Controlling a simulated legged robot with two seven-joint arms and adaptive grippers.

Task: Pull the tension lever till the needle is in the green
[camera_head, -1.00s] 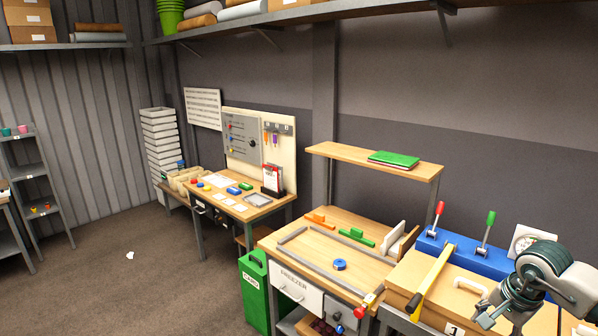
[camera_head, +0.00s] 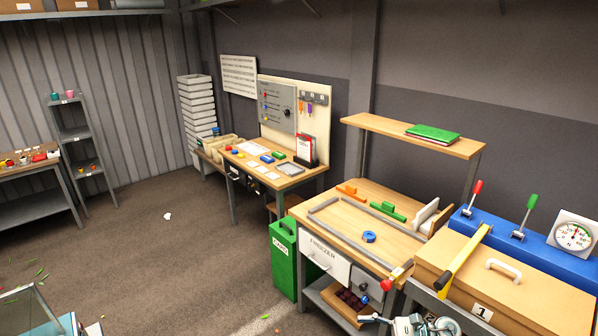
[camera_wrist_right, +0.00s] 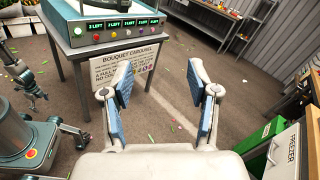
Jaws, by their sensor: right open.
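A blue housing (camera_head: 540,257) at the right of the head view carries a red-knobbed lever (camera_head: 474,197) and a green-knobbed lever (camera_head: 525,216), both standing up. A yellow bar (camera_head: 463,262) with a dark lower end slants across the wooden box in front. My right gripper (camera_wrist_right: 160,103) is open and empty in the wrist view, over the floor, away from the levers. My left gripper (camera_wrist_right: 34,98) seems to show at the wrist view's left; its jaws are unclear.
A wooden box (camera_head: 520,290) with a white handle lies before the housing. The freezer bench (camera_head: 375,190) stands left of it, a green bin (camera_head: 284,262) beside that. A bouquet carousel stand (camera_wrist_right: 115,37) is ahead in the wrist view. Open floor lies between.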

